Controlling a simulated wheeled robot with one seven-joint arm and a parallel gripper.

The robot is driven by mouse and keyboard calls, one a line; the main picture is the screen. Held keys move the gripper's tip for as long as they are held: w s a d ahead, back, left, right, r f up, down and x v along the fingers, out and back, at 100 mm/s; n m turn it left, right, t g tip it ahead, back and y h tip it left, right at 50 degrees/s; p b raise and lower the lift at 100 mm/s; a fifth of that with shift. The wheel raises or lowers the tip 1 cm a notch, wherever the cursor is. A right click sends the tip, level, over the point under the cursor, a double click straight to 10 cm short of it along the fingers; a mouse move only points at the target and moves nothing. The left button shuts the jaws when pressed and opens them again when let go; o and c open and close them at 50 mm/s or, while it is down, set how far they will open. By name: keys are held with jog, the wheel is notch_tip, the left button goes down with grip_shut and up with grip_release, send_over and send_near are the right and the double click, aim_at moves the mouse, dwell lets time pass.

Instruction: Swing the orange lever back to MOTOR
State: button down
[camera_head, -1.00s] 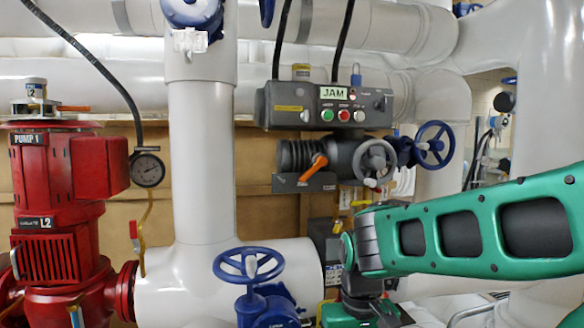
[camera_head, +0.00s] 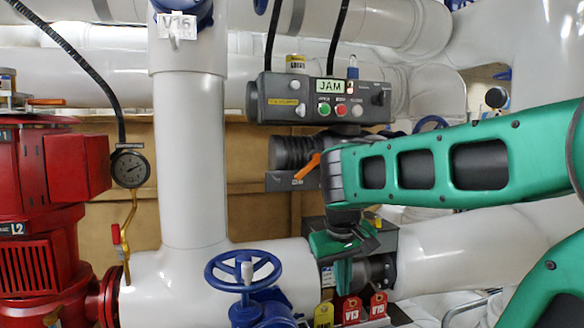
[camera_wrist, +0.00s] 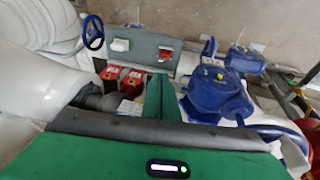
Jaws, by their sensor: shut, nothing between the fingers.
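The orange lever (camera_head: 308,166) shows beside the dark ribbed actuator (camera_head: 290,152), slanting up to the right. My green forearm covers the right part of the actuator and its handwheel. The control box (camera_head: 322,100) above has a display reading JAM and coloured buttons. My gripper (camera_head: 343,283) hangs below the forearm, in front of the white pipe, lower in the picture than the lever and apart from it. In the wrist view my gripper (camera_wrist: 160,82) is shut and empty. The lever does not show in the wrist view.
A blue handwheel (camera_head: 243,268) stands left of my gripper. Tags (camera_head: 352,309) marked V13 and V15 hang below it. A red pump (camera_head: 40,220) and a gauge (camera_head: 130,168) are at the left. The wrist view shows a blue valve (camera_wrist: 218,95) close by on the right.

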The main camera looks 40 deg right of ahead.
jog(key=w+d+r+n+t+h, duration=0.2)
jog(key=w+r+t+h, duration=0.15)
jog(key=w+r, duration=1.2)
jog(key=w+a+r+h, duration=0.1)
jog(key=w+a+r, duration=0.1)
jog(key=r, duration=0.6)
jog(key=w+a+r+n+t+h, duration=0.1)
jog(key=w+a+r+h, duration=0.1)
jog(key=r, duration=0.7)
jog(key=shift+w+a+n, duration=0.3)
jog(key=shift+w+a, duration=0.1)
jog(key=shift+w, duration=0.4)
jog(key=shift+f, duration=0.1)
